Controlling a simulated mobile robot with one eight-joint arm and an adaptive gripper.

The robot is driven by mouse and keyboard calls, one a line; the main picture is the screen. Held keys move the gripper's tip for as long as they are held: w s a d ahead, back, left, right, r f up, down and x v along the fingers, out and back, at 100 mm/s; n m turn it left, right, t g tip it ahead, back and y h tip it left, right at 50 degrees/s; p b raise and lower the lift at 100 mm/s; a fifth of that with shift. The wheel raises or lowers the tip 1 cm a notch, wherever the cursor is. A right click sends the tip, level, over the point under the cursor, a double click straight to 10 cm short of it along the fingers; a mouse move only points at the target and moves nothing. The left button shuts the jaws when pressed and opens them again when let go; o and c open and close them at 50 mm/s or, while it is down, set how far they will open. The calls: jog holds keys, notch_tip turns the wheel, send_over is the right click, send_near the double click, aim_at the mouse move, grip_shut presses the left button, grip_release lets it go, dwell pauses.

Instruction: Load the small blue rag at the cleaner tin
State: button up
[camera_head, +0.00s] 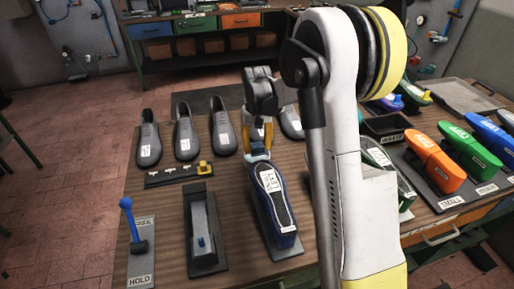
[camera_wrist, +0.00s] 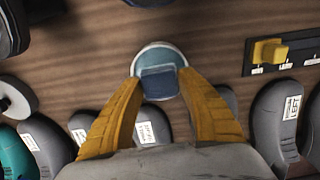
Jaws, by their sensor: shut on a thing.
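My gripper (camera_head: 259,137) is low over the table behind the labelled dark blue shoe form. In the wrist view its yellow fingers (camera_wrist: 159,75) are closed on the small blue rag (camera_wrist: 160,85), a dark blue square pad. The rag's blue also shows below the fingers in the head view (camera_head: 257,155). The cleaner tin (camera_wrist: 157,50), round with a pale rim and teal inside, is directly beneath and partly hidden by the rag. I cannot tell whether the rag touches the tin's contents.
Several grey labelled shoes (camera_head: 185,133) stand in a row on the wooden table. A yellow slider (camera_head: 204,168) sits on a black strip. The dark blue form (camera_head: 273,198), a black stand (camera_head: 204,235) and a blue-handled lever (camera_head: 132,220) are in front. Coloured forms (camera_head: 440,165) stand at right.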

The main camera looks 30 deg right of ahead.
aim_at(257, 145)
jog(key=shift+r+p, duration=1.25)
jog(key=shift+r, duration=1.05)
